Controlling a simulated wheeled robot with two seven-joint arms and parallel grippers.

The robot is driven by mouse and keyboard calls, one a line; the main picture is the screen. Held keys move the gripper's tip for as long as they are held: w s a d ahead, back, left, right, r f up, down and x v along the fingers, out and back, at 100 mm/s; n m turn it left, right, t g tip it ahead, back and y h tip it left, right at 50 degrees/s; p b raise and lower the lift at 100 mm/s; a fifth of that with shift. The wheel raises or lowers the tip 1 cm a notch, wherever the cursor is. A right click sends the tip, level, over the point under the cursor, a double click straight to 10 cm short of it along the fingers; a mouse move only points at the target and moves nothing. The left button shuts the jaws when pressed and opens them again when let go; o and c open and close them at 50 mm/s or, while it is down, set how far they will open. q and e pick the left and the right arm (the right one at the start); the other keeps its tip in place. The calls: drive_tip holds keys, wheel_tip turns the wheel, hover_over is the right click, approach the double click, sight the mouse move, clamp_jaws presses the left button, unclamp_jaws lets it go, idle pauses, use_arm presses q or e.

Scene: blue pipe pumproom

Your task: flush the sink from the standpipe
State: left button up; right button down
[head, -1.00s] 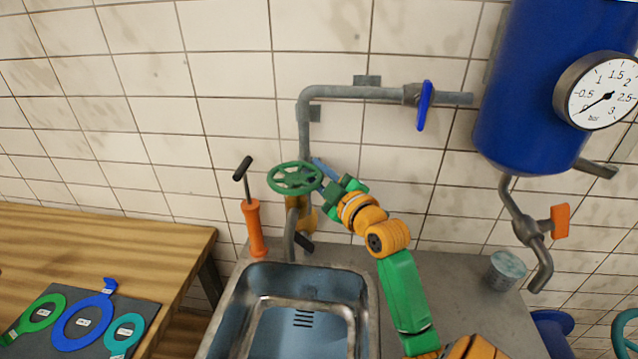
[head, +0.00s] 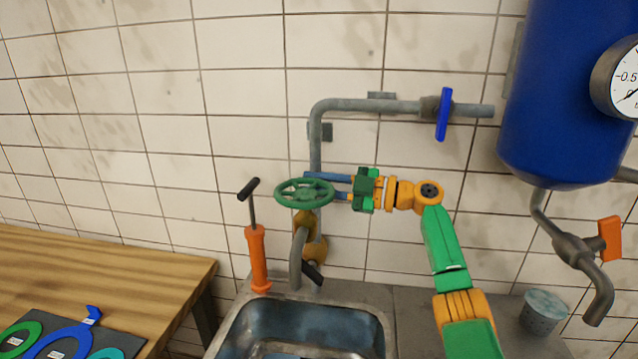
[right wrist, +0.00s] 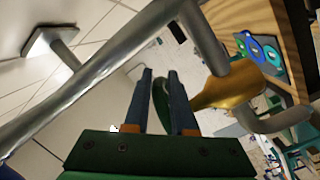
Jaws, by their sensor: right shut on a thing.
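The green handwheel (head: 305,191) sits level on top of the brass valve body (head: 306,222) of the standpipe (head: 316,150). My right gripper (head: 328,187) comes in from the right and is shut on the wheel's right rim. In the right wrist view the blue fingers (right wrist: 163,100) have the wheel's green rim (right wrist: 159,98) between them. My left gripper is out of view.
An orange hand pump (head: 256,258) stands left of the spout. A blue lever (head: 443,114) sits crosswise on the upper pipe. A blue tank (head: 565,90), an orange-handled tap (head: 609,238) and a grey cup (head: 542,311) are at right. A wooden bench (head: 100,262) is at left.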

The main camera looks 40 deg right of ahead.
sight(331, 188)
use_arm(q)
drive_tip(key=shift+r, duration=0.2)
use_arm(e)
drive_tip(key=shift+w+r+n+g+y, duration=0.1)
drive_tip(key=shift+r+n+g+y, duration=0.05)
drive_tip(key=shift+n+g+y, duration=0.2)
drive_tip(key=c, duration=0.9)
unclamp_jaws()
drive_tip(key=shift+o, duration=0.7)
drive_tip(key=shift+a+r, duration=0.1)
drive_tip(key=shift+s+a, duration=0.15)
drive_tip(key=shift+s, duration=0.15)
drive_tip(key=s+d+b, duration=0.2)
drive_tip(key=shift+s+f+b, duration=0.2)
drive_tip(key=shift+f+b, duration=0.1)
drive_tip(key=shift+f, duration=0.1)
use_arm(q)
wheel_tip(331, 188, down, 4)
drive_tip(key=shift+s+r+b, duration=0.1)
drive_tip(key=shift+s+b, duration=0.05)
drive_tip(key=shift+b, duration=0.4)
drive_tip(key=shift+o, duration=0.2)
use_arm(e)
drive_tip(key=v, duration=0.4)
drive_tip(key=shift+s+a+r, duration=0.1)
drive_tip(key=shift+a+r, duration=0.05)
drive_tip(key=shift+r, duration=0.25)
